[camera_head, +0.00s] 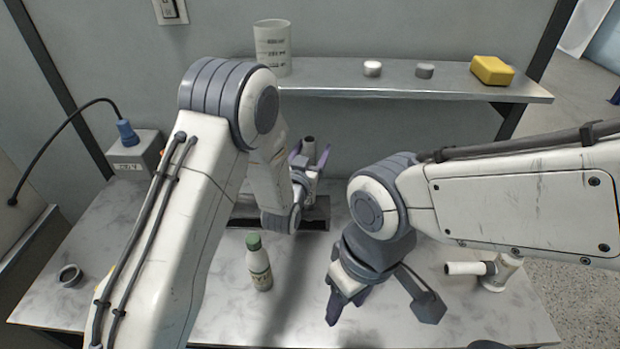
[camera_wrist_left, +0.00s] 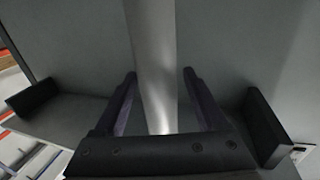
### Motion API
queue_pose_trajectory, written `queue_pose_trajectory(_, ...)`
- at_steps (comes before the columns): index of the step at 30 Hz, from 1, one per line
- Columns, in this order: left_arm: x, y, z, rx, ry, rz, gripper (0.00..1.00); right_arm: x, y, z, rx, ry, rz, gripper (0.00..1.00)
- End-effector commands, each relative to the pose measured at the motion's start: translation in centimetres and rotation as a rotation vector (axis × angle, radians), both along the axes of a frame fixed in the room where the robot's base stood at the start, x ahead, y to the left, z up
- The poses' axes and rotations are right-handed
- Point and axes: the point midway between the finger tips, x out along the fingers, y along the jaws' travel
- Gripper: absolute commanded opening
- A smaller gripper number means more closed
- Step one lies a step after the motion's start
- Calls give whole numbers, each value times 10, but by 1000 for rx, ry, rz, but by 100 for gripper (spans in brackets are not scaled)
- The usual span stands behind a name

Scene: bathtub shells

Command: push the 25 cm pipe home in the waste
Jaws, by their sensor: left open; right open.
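A grey pipe stands upright at the back of the bench; its dark open top (camera_head: 308,146) shows between the purple fingers of my left gripper (camera_head: 309,160). In the left wrist view the pale pipe (camera_wrist_left: 153,65) runs down between the two open fingers (camera_wrist_left: 158,103), with gaps on both sides. The pipe's lower end is hidden, and I cannot tell what it stands in. My right gripper (camera_head: 382,308) is open and empty, low over the front of the bench. A white fitting with a side branch (camera_head: 495,274) stands at the right; I cannot tell whether it is the waste.
A dark tray (camera_head: 318,214) lies below my left gripper. A green-capped bottle (camera_head: 259,268) stands in front. A grey ring (camera_head: 69,275) and a box with a cable (camera_head: 136,158) are at the left. The shelf (camera_head: 400,84) behind holds a beaker, two caps and a yellow sponge.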

Motion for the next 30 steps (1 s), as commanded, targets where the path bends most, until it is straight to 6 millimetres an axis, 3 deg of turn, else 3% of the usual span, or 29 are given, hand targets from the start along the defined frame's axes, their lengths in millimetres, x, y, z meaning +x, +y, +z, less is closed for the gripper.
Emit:
queue_pose_trajectory(7,3,-1,-1,1,2,0,74,0,0,0,0,0,0,50)
queue_pose_trajectory(8,3,-1,-1,1,2,0,70,0,0,0,0,0,0,50)
queue_pose_trajectory(12,3,-1,-1,0,1,0,16,0,0,0,-1,1,0,50)
queue_pose_trajectory(13,3,-1,-1,0,1,0,5,0,0,0,-1,1,0,50)
queue_pose_trajectory(14,3,-1,-1,0,1,0,0,0,0,0,-1,1,0,50)
queue_pose_trajectory(30,3,-1,0,0,0,0,0,0,0,1,0,0,0,50)
